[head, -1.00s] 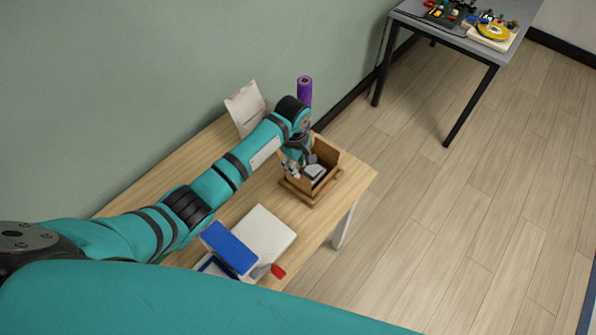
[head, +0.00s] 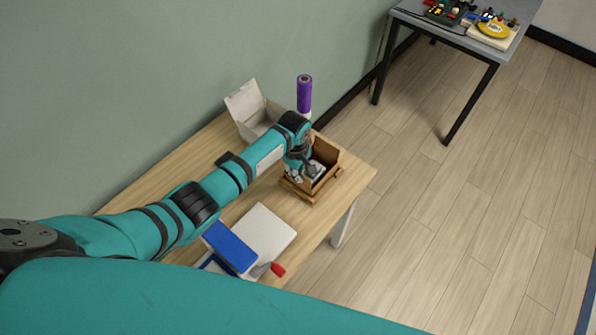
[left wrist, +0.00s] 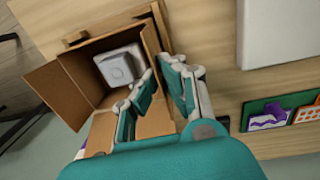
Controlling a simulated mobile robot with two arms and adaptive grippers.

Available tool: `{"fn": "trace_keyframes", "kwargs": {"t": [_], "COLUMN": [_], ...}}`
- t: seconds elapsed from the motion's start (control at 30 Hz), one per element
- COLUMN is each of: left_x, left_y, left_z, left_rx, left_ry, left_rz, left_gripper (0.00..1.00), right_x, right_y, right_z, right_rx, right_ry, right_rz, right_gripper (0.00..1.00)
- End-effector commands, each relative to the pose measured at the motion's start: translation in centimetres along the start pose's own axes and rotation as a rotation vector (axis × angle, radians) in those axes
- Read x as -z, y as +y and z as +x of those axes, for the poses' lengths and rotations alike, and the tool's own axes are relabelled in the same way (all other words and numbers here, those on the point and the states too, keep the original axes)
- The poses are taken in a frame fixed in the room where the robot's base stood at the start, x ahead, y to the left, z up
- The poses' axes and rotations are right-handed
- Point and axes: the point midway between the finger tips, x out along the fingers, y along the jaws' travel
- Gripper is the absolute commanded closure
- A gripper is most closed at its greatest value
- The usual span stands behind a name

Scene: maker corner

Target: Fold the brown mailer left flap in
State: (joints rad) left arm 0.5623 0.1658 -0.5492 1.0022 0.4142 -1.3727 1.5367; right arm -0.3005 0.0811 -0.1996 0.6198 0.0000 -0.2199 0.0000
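The brown mailer (head: 327,160) is an open cardboard box near the table's right end, seated in a wooden frame (head: 316,199). In the left wrist view the mailer (left wrist: 92,62) holds a pale grey square item (left wrist: 121,66). One flap (left wrist: 57,92) stands out at the picture's left, and another brown panel (left wrist: 100,132) shows lower down, partly behind a finger. My left gripper (left wrist: 163,70) is at the mailer's near side, its fingers apart, with brown cardboard showing between them. Whether they touch it I cannot tell. My right gripper is in neither view.
A white open box (head: 252,112) and a purple roll (head: 304,93) stand behind my left arm. A white flat item (head: 264,232), a blue item (head: 231,247) and a red-tipped tool (head: 277,269) lie at the front. A grey table (head: 455,38) stands farther off; floor is clear between.

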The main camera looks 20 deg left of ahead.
Motion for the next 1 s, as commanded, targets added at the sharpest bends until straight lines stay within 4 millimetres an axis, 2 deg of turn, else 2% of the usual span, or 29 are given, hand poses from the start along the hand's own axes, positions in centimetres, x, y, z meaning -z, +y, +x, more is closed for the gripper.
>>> {"fn": "trace_keyframes", "kwargs": {"t": [0.47, 0.67, 1.0], "left_x": [-0.1, -0.2, -0.1], "left_y": [0.4, 1.0, 1.7], "left_z": [0.2, 0.5, 1.1], "left_rx": [0.05, 0.161, 0.337], "left_ry": [-0.002, -0.003, -0.001], "left_rz": [-0.001, 0.0, 0.001], "left_gripper": [1.0, 1.0, 1.0], "right_x": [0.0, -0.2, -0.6], "right_y": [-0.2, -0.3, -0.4], "right_z": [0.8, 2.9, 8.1], "right_rx": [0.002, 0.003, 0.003], "right_ry": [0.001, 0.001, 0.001], "right_rz": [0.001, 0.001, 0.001], "right_gripper": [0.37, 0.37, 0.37]}}
